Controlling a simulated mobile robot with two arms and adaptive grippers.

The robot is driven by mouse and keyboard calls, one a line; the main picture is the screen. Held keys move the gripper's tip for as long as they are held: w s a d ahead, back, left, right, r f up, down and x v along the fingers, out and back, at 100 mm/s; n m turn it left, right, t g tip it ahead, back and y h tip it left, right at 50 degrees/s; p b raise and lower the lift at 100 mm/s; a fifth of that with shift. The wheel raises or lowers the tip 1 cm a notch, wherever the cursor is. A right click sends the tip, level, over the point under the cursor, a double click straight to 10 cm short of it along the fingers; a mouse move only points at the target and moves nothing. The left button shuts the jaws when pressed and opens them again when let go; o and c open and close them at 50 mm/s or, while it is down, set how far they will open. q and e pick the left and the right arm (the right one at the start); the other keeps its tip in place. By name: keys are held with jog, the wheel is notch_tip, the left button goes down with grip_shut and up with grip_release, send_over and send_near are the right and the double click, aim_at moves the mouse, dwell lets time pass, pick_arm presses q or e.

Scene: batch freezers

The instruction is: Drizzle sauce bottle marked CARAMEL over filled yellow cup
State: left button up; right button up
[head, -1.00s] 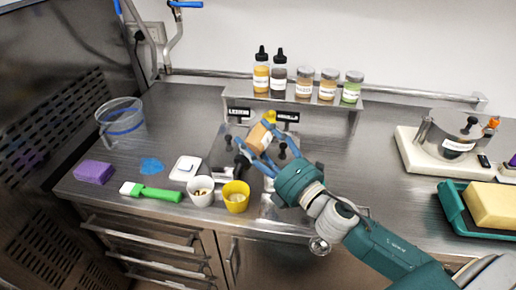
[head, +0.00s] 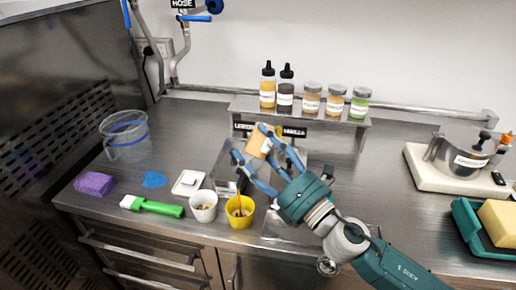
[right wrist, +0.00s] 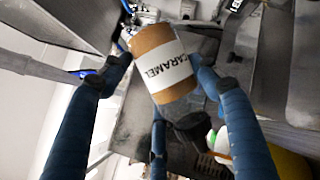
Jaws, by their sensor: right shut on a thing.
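My right gripper (head: 262,162) is shut on the caramel sauce bottle (head: 258,142), a brown bottle with a white label. The label reads CARAMEL in the right wrist view (right wrist: 165,68). The bottle is tipped over, its dark cap (right wrist: 193,128) pointing down, above the yellow cup (head: 240,221). A thin brown line shows between the nozzle and the cup, and the cup's contents look brownish. The yellow cup stands upright near the counter's front edge. My left gripper is not in view.
A white cup (head: 203,215) stands close left of the yellow cup. A green-handled tool (head: 158,208), a white scale-like pad (head: 188,183) and a purple sponge (head: 95,184) lie further left. A shelf (head: 300,112) behind holds several bottles and jars.

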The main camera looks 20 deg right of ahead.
jog(key=shift+r, duration=0.1)
jog(key=shift+r+m+p, duration=0.1)
jog(key=shift+m+p, duration=0.7)
jog(key=shift+p, duration=0.3)
jog(key=shift+m+g+h+p, duration=0.3)
jog(key=shift+m+h+p, duration=0.3)
jog(key=shift+m+p, duration=1)
jog(key=shift+p, duration=0.5)
jog(key=shift+r+m+g+h+p, duration=0.35)
jog(key=shift+r+m+p, duration=0.55)
jog(key=shift+p, duration=1.75)
jog(key=shift+r+m+g+p, duration=0.2)
jog(key=shift+m+p, duration=0.35)
jog(key=shift+p, duration=0.5)
jog(key=shift+r+m+g+p, duration=0.1)
jog(key=shift+m+g+p, duration=0.15)
jog(key=shift+m+p, duration=0.55)
jog(key=shift+p, duration=0.6)
